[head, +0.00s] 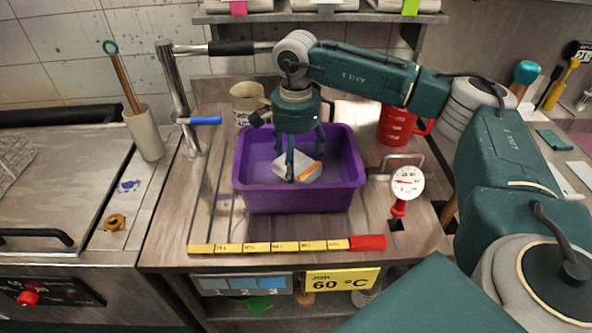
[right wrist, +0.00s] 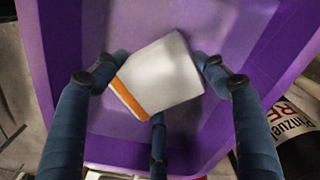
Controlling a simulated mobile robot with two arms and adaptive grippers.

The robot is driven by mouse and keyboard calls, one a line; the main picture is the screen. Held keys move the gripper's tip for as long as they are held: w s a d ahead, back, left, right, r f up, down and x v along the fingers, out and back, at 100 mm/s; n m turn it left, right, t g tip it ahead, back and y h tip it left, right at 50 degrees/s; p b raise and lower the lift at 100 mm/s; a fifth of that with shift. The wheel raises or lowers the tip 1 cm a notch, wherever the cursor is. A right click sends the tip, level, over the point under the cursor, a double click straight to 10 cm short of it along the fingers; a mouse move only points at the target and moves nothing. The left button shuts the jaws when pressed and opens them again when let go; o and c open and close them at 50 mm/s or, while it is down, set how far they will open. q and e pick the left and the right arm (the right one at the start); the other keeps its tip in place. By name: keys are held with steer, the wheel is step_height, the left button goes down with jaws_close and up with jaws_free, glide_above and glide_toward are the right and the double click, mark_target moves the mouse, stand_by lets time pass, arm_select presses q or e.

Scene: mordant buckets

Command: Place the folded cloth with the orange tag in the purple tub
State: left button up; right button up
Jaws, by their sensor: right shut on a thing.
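The folded cloth (head: 290,165) is white with an orange tag (head: 310,171) along one edge. It is inside the purple tub (head: 300,198), which stands on the wooden counter. My right gripper (head: 298,160) reaches down into the tub from above, its fingers around the cloth. In the right wrist view the cloth (right wrist: 165,75) is between the fingers of my right gripper (right wrist: 155,85), shut on it, with the purple tub (right wrist: 270,75) around and beneath. I cannot tell whether the cloth touches the tub floor. My left gripper is not in view.
A red measuring jug (head: 396,127) stands behind the tub at right, and a beige mug (head: 246,100) behind it at left. A dial thermometer (head: 407,182) is close to the tub's right side. A tap (head: 180,105) rises at left. A yellow strip (head: 270,246) lines the counter front.

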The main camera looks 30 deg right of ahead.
mark_target(296, 172)
step_height(296, 172, down, 3)
steer(key=shift+f, duration=0.25)
steer(key=shift+f, duration=0.1)
steer(key=o, duration=1.2)
step_height(296, 172, up, 12)
steer(key=shift+r+b, duration=0.15)
steer(key=shift+b, duration=0.9)
